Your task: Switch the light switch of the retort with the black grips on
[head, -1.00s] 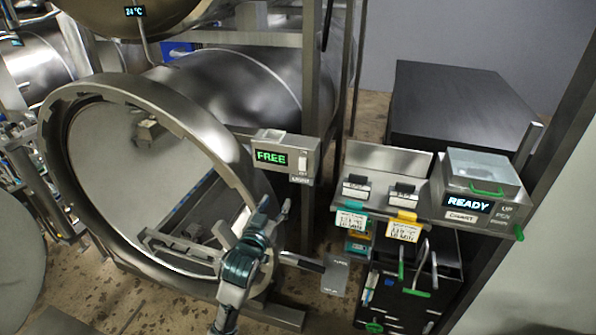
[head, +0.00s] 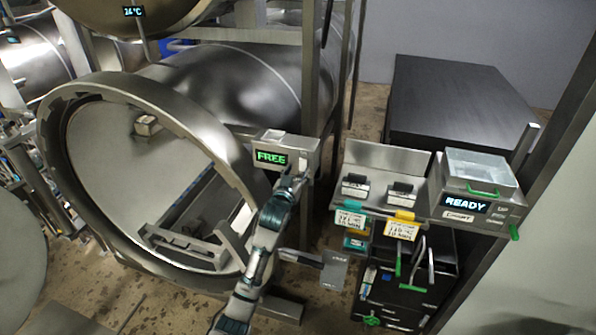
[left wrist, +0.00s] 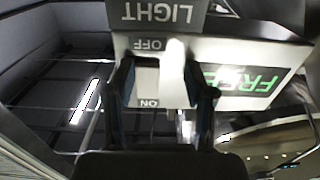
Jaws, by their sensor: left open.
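The retort (head: 140,88) stands open at left, its round mouth facing me. Its light switch box (head: 300,146) with a green FREE display (head: 271,158) is mounted right of the mouth. In the left wrist view the box appears upside down, with LIGHT, OFF and ON labels and a white switch lever (left wrist: 173,72) beside the labels. The lever's bright end lies near OFF. My left gripper (head: 292,180) is at the box's lower front, partly covering it. In the left wrist view its open fingers (left wrist: 167,90) stand either side of the lever; contact is unclear. My right gripper is out of view.
A dark bar with a grey plate (head: 334,270) juts out below the box. At right, a bench (head: 420,208) carries a READY unit (head: 470,205) and tagged items. A large black cabinet (head: 455,105) stands behind. Floor shows between retort and bench.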

